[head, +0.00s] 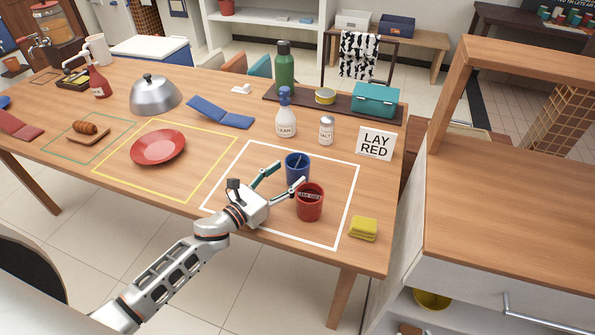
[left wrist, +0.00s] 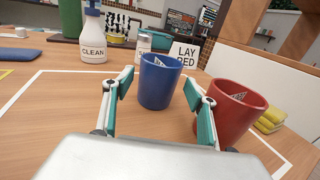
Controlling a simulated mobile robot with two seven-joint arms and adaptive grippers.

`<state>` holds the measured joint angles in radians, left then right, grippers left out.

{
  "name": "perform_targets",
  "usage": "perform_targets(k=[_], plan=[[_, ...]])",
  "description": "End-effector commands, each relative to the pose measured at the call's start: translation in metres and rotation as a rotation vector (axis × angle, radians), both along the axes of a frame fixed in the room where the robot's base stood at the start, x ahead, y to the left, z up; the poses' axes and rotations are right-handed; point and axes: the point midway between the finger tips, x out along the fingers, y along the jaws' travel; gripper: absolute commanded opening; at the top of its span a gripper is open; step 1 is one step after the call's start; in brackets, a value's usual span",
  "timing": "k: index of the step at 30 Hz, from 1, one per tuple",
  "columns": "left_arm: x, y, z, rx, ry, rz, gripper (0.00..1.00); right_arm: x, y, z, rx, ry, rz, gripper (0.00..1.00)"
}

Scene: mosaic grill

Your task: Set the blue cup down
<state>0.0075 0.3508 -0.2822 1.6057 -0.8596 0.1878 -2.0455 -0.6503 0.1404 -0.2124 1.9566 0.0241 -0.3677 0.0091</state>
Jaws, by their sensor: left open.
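The blue cup (head: 297,170) stands upright on the table inside the white outlined square (head: 349,208). In the left wrist view the blue cup (left wrist: 160,82) is between and just beyond the fingers. My left gripper (head: 281,178) is open, its fingers spread on either side of the cup; I cannot tell whether they touch it. It also shows in the left wrist view (left wrist: 160,95). A red cup (head: 309,204) stands close to the right finger, also inside the square; it shows at the right of the left wrist view (left wrist: 232,108). My right gripper is not in view.
Behind stand a spray bottle (head: 285,118), a salt shaker (head: 326,131) and a "LAY RED" sign (head: 376,144). A red plate (head: 158,147) lies to the left. The square's left part is clear.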

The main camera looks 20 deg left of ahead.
Motion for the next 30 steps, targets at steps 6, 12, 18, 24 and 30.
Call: perform_targets(k=[6, 12, 18, 24, 30], plan=[[0.024, -0.01, 0.003, -0.001, -0.002, -0.001, 0.57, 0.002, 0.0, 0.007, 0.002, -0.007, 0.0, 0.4], [0.026, -0.011, 0.001, 0.0, 0.0, -0.001, 0.57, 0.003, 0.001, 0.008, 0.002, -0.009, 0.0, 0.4], [0.026, -0.011, 0.002, 0.0, 0.0, -0.001, 0.26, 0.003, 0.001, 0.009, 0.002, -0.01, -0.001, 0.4], [0.026, -0.011, 0.002, -0.001, -0.002, -0.001, 0.19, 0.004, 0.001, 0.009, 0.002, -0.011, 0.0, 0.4], [0.026, -0.011, 0.006, 0.0, -0.002, -0.001, 0.19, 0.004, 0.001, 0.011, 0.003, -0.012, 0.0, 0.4]])
